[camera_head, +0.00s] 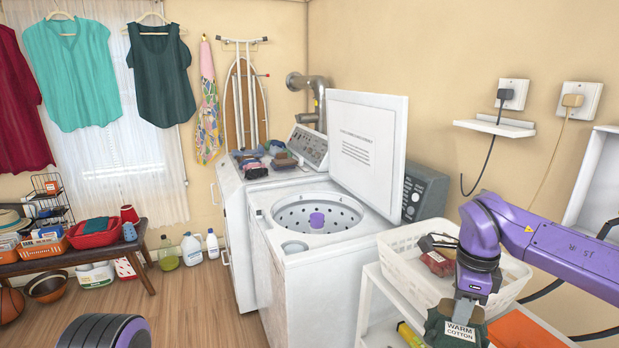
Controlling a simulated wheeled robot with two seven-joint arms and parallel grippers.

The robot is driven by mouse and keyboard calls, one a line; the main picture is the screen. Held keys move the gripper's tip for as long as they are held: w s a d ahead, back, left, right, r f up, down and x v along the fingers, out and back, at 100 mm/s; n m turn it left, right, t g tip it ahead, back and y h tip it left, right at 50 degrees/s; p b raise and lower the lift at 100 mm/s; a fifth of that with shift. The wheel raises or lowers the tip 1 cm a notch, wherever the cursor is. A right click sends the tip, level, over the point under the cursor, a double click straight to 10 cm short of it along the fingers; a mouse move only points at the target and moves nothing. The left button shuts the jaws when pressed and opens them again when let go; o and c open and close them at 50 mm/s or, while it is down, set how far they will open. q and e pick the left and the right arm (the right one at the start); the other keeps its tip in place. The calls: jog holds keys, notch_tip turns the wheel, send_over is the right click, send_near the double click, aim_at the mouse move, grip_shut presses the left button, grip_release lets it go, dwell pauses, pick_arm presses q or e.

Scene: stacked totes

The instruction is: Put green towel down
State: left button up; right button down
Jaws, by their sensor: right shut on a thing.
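A dark green towel (437,329) with a white "WARM COTTON" label hangs at the bottom right, in my right gripper (468,306). The gripper points down and is shut on the towel's upper part. The towel is in front of the white basket and over or beside the white cart (373,308); whether it touches the cart cannot be told. Its lower end is cut off by the picture's edge. My left gripper is not in view.
The white basket (400,262) holds a dark red cloth (437,263). An orange flat item (524,331) lies right of the towel. The open washing machine (330,262) stands to the left, its lid (366,150) raised.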

aim_at(430, 345)
jog(key=a+f+n, duration=0.1)
jog(key=f+n, duration=0.2)
jog(key=n, duration=0.1)
jog(key=a+f+n+b, duration=0.1)
jog(key=a+f+n, duration=0.1)
jog(key=n, duration=0.2)
jog(key=s+a+f+n+b, duration=0.1)
jog(key=a+f+n, duration=0.1)
jog(key=f+n, duration=0.1)
jog(key=shift+s+f+n, duration=0.1)
jog(key=shift+f+n, duration=0.25)
jog(key=shift+n, duration=0.35)
jog(key=s+a+f+n+b, duration=0.1)
jog(key=a+f+n, duration=0.3)
jog(key=n, duration=0.6)
jog(key=shift+s+a+f+n, duration=0.15)
jog(key=shift+s+f+n, duration=0.15)
jog(key=shift+s+f, duration=0.45)
